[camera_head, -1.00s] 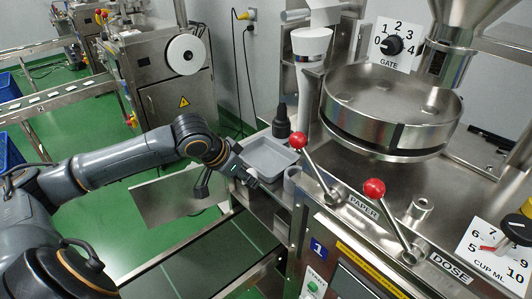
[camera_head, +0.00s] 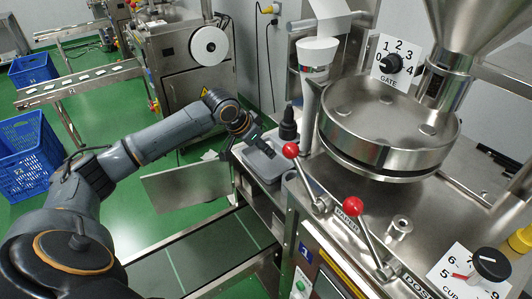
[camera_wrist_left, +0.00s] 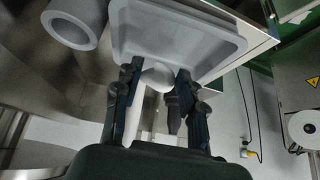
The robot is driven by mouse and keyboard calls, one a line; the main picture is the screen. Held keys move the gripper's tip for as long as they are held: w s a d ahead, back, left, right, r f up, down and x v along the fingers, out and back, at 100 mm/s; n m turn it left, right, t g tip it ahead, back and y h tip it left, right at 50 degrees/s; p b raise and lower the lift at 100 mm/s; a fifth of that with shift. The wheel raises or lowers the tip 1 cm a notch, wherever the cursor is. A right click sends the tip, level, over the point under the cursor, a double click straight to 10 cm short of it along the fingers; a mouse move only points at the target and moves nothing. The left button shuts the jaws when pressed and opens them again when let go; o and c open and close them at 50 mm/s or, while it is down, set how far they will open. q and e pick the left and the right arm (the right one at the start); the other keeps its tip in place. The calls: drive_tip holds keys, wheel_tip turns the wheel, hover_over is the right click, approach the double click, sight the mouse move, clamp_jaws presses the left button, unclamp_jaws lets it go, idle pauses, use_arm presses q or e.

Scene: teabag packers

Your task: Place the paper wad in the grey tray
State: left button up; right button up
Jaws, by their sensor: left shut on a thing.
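The paper wad (camera_wrist_left: 158,77) is a small white lump between the fingertips of my left gripper (camera_wrist_left: 157,80) in the left wrist view. The gripper is shut on it. The grey tray (camera_wrist_left: 190,38) shows just beyond the fingertips; whether the wad touches it cannot be told. In the head view my left gripper (camera_head: 264,148) is over the grey tray (camera_head: 270,176) and covers part of it. The wad is hidden there. My right gripper is not in view.
A dark bottle (camera_head: 288,125) stands close behind the tray. A red-knobbed lever (camera_head: 291,150) and the round steel hopper (camera_head: 385,130) are to the right. A grey ring-shaped cup (camera_wrist_left: 74,22) is beside the tray. Blue crates (camera_head: 30,150) are far left.

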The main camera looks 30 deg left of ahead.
sight(265, 165)
use_arm(q)
drive_tip(key=shift+w+a+f, duration=0.15)
drive_tip(key=shift+w+f, duration=0.3)
drive_tip(key=shift+f, duration=0.1)
drive_tip(key=shift+w+a+f, duration=0.15)
drive_tip(key=shift+w+f, duration=0.3)
drive_tip(key=shift+f, duration=0.1)
wheel_tip(265, 165, down, 4)
drive_tip(key=shift+w+r+p, duration=0.15)
drive_tip(key=shift+r+p, duration=0.1)
drive_tip(key=shift+p, duration=0.6)
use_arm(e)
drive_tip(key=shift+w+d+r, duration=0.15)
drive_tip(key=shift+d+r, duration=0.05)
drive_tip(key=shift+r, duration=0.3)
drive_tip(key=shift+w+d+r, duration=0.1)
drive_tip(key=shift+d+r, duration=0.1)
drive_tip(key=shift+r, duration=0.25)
use_arm(q)
drive_tip(key=shift+f, duration=0.15)
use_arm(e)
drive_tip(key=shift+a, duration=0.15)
use_arm(q)
drive_tip(key=o, duration=0.7)
drive_tip(key=shift+c, duration=0.2)
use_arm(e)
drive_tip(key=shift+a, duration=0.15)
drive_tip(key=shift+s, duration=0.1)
